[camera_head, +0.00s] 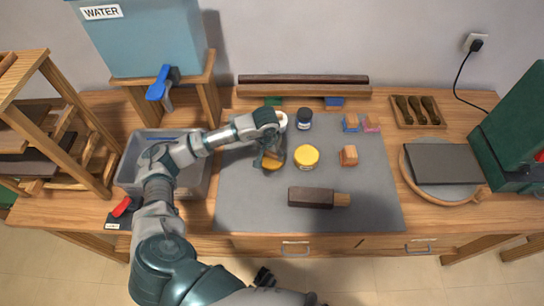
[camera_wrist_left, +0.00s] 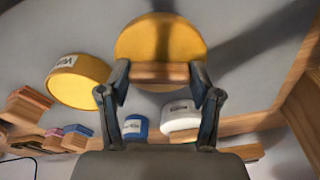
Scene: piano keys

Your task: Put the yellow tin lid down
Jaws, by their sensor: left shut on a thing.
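The yellow tin lid (camera_wrist_left: 160,38) is a round yellow disc with a wooden bar-like grip. In the wrist view my left gripper (camera_wrist_left: 160,98) is shut on that wooden grip, one finger on each side. In the head view the left gripper (camera_head: 271,152) points down over the grey mat (camera_head: 245,205), and part of the lid (camera_head: 271,163) shows under it. I cannot tell whether the lid touches the mat. A yellow tin (camera_head: 306,157) stands just right of it, apart. A small dark claw-like part at the bottom edge may be my right gripper (camera_head: 265,277).
A dark block with a wooden end (camera_head: 310,197) lies in front of the tin. A blue jar (camera_head: 304,119), small coloured blocks (camera_head: 351,122) and a wooden block (camera_head: 348,155) stand behind and right. A grey bin (camera_head: 130,170) is left. The mat's front left is clear.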

